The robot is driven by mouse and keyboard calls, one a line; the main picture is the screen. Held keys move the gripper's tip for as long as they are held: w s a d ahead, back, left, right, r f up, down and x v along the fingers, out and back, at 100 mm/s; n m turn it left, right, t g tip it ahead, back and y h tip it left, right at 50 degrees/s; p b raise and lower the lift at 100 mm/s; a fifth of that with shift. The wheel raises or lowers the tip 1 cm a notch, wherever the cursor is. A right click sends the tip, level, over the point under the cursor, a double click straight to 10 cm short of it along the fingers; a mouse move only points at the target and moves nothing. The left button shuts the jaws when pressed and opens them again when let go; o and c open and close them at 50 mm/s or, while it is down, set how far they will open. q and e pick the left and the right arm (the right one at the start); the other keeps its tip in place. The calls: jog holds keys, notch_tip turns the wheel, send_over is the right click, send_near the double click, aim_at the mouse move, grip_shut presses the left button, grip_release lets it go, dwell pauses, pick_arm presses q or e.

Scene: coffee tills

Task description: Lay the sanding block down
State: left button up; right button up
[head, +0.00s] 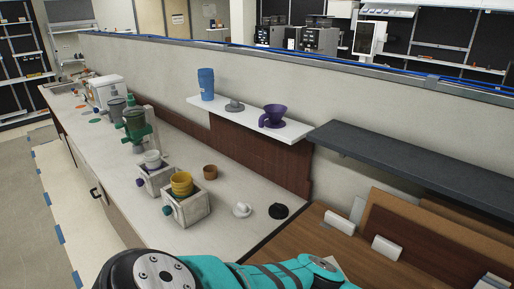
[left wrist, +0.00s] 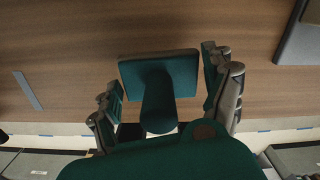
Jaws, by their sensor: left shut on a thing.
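The sanding block (left wrist: 158,65) is dark green, with a flat rectangular top and a narrower part below it in the left wrist view. My left gripper (left wrist: 165,100) has a finger on each side of it and is shut on it. The block is over a brown wooden worktop (left wrist: 60,70); I cannot tell whether it touches the wood. In the head view my teal left arm crosses the bottom, and the block and fingertips cannot be made out. My right gripper is in neither view.
The wooden worktop also shows in the head view (head: 290,242). Brown boards (head: 430,235) and white blocks (head: 386,248) stand at its back, under a dark shelf (head: 400,155). The pale counter (head: 225,235) on the left holds cups and boxes. A thin grey strip (left wrist: 28,90) lies on the wood.

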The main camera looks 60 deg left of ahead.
pick_arm(q)
jog(key=shift+f, duration=0.55)
jog(key=shift+f+b, duration=0.55)
jog(key=shift+f, duration=0.1)
jog(key=shift+f+b, duration=0.4)
jog(key=shift+f, duration=0.35)
jog(key=o, duration=1)
jog(key=shift+r, duration=0.1)
jog(key=shift+r, duration=0.25)
notch_tip(320, 180, up, 12)
jog(key=shift+f, duration=0.25)
